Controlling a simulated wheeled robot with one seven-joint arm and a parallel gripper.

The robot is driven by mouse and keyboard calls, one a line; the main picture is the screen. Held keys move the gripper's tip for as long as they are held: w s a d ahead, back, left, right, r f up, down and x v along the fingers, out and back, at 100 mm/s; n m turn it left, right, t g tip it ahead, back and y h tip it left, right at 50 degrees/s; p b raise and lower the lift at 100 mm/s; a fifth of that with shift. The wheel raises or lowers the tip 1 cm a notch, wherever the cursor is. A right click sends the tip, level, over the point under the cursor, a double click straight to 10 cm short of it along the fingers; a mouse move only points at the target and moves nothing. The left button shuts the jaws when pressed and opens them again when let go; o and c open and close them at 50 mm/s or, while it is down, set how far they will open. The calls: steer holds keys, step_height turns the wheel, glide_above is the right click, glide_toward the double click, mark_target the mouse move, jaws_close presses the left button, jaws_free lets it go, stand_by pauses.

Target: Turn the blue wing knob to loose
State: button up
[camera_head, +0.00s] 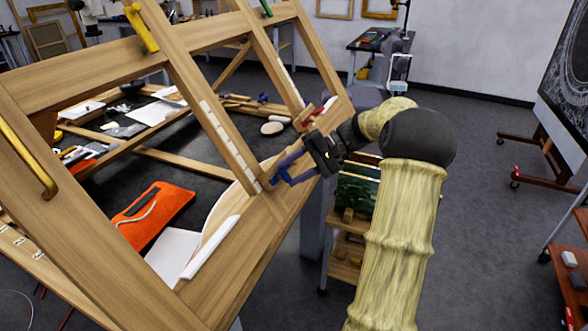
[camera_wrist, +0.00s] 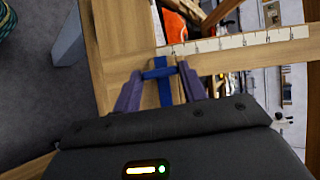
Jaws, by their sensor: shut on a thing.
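The blue wing knob (camera_wrist: 158,73) sits on a wooden beam of the slanted easel-like frame (camera_head: 60,90), near the end of a pale marked strip (camera_wrist: 235,41). My gripper (camera_wrist: 161,84) is shut on the knob, one finger at each side. In the head view my gripper (camera_head: 284,174) reaches the frame's lower right beam from the right. The knob is small and partly hidden by the fingers there, and I cannot read any loose or tight mark.
A yellow handle (camera_head: 27,158) is on the frame's left beam. A wooden shelf cart (camera_head: 345,250) stands below my arm. Open grey floor (camera_head: 480,220) lies to the right.

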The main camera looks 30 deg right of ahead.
steer(key=n+g+h, duration=0.1)
steer(key=n+h, duration=0.1)
steer(key=n, duration=0.2)
steer(key=shift+a+r, duration=0.1)
steer(key=n+h, duration=0.1)
steer(key=n, duration=0.1)
steer(key=n+h+b, duration=0.1)
steer(key=shift+a+n+h+b, duration=0.2)
steer(key=shift+n+h+b, duration=0.1)
steer(key=shift+n+h, duration=0.1)
steer(key=n+h+b, duration=0.2)
steer(key=n+b, duration=0.1)
steer(key=shift+s+a+t, duration=0.1)
steer(key=shift+a+t, duration=0.1)
steer(key=shift+t, duration=0.2)
steer(key=shift+s+a+r+n+t+h+b, duration=0.1)
steer(key=shift+n+t+h+b, duration=0.15)
steer(key=shift+n+h+b, duration=0.4)
steer(key=shift+s+a+r+n+t+h+b, duration=0.1)
steer(key=shift+n+t+h+b, duration=0.2)
steer(key=shift+n+b, duration=0.6)
steer(key=o, duration=1)
steer(key=shift+w+r, duration=0.1)
steer(key=shift+d+r, duration=0.1)
steer(key=shift+r, duration=0.05)
steer(key=p+v, duration=0.3)
steer(key=v, duration=1.4)
steer(key=shift+r, duration=0.1)
